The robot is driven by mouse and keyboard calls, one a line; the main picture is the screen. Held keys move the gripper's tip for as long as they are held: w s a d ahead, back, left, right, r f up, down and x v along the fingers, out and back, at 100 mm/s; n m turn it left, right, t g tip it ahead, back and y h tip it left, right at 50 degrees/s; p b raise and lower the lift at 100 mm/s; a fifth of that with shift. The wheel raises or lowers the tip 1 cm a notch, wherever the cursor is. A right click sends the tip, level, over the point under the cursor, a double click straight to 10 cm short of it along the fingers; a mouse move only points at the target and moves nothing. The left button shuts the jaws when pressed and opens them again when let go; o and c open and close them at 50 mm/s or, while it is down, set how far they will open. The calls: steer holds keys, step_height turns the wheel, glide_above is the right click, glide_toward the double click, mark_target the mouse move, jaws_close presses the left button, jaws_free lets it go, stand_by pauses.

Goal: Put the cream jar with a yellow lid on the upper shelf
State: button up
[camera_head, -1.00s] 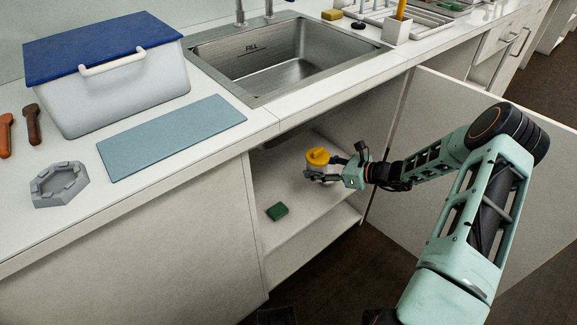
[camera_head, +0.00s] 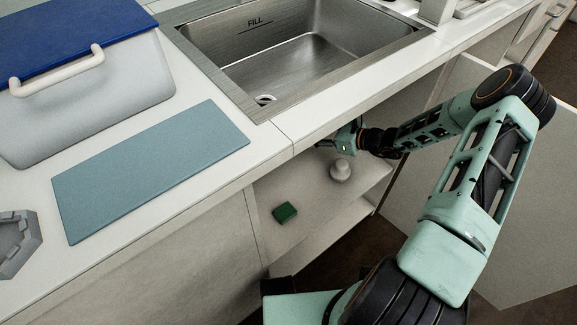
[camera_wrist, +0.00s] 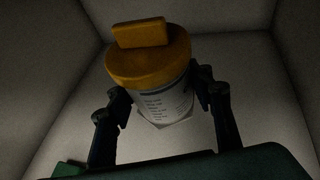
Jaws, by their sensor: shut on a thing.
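The cream jar (camera_wrist: 166,103) has a yellow lid (camera_wrist: 148,68) with a raised block on top and a white label with dark print. In the wrist view it sits tilted between the two fingers of my gripper (camera_wrist: 165,115), which is shut on it. In the head view my gripper (camera_head: 338,140) reaches into the open cabinet under the counter's front edge, and the jar is hidden there. The upper shelf (camera_head: 310,197) is the pale board below my gripper. I cannot tell how far the jar is from it.
A green block (camera_head: 285,212) lies on the shelf, and a small whitish rounded object (camera_head: 341,171) shows below my gripper. The counter edge (camera_head: 310,130) is close above my gripper. The open cabinet door (camera_head: 440,180) is at the right. The shelf's front middle is clear.

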steer(key=s+a+f+b, duration=0.1)
steer(key=s+a+f, duration=0.1)
steer(key=a, duration=0.2)
steer(key=b, duration=0.2)
glide_above(284, 172)
steer(key=f, duration=0.5)
steer(key=shift+w+d+f, duration=0.2)
steer(key=shift+d, duration=0.2)
steer(key=shift+s+a+f, duration=0.1)
steer(key=shift+a+f, duration=0.05)
steer(key=shift+s+a+f+b, duration=0.1)
steer(key=shift+a+f+b, duration=0.05)
steer(key=shift+f+b, duration=0.65)
steer(key=shift+a+f+b, duration=0.1)
steer(key=shift+f+b, duration=0.35)
steer(key=shift+f, duration=0.55)
steer(key=shift+f, duration=0.15)
steer(key=o, duration=1.1)
